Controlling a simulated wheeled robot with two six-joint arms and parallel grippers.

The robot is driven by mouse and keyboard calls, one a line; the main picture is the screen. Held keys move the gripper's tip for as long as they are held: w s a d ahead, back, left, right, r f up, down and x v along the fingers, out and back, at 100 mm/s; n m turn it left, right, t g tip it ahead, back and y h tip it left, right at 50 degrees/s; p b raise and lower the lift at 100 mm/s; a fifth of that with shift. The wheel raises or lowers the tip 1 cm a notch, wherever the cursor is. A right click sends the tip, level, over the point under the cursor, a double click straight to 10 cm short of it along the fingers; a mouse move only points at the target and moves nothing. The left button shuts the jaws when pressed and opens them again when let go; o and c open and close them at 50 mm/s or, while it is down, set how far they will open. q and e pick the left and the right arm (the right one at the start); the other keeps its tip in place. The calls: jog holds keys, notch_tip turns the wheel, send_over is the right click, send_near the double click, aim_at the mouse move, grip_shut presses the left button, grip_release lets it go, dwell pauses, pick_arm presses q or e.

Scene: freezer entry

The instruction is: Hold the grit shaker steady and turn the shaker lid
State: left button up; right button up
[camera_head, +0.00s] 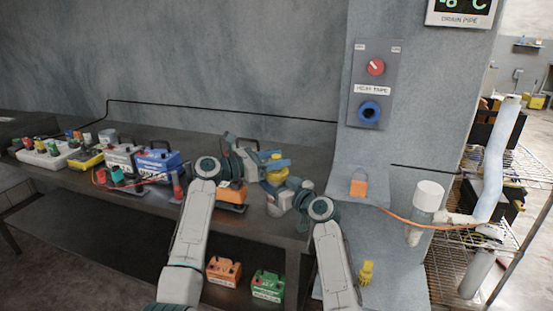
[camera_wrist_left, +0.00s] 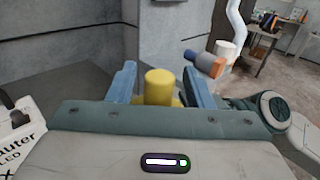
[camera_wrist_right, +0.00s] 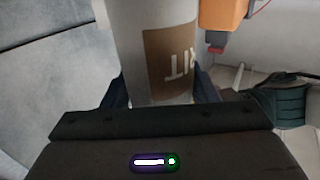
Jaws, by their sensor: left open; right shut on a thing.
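The grit shaker has a white body (camera_wrist_right: 125,25) with a brown label (camera_wrist_right: 172,60) in the right wrist view. Its yellow lid (camera_wrist_left: 161,88) is on top in the left wrist view and also shows in the head view (camera_head: 277,176). My left gripper (camera_wrist_left: 160,78) is open, with one blue finger on each side of the lid. A gap shows between the lid and the fingers. My right gripper (camera_wrist_right: 160,92) is shut on the shaker body from the right side, below the lid. The shaker looks upright in the head view, partly hidden by my grippers.
An orange device (camera_head: 232,192) stands on the bench close left of the shaker. A blue battery (camera_head: 158,163) and a white tray (camera_head: 47,157) with small bottles are further left. The pillar (camera_head: 405,130) and an orange block (camera_head: 358,188) with a cord are to the right.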

pick_arm(q)
jog(key=shift+d, duration=0.1)
jog(key=c, duration=1)
jog(key=shift+o, duration=0.2)
jog(key=shift+t, duration=0.3)
jog(key=n+t+y, duration=0.2)
jog(key=t, duration=0.1)
jog(key=shift+d+n, duration=0.1)
jog(key=shift+n, duration=0.3)
jog(key=shift+n+t+y, duration=1.6)
jog(key=shift+t+y, duration=0.1)
jog(key=shift+y, duration=0.6)
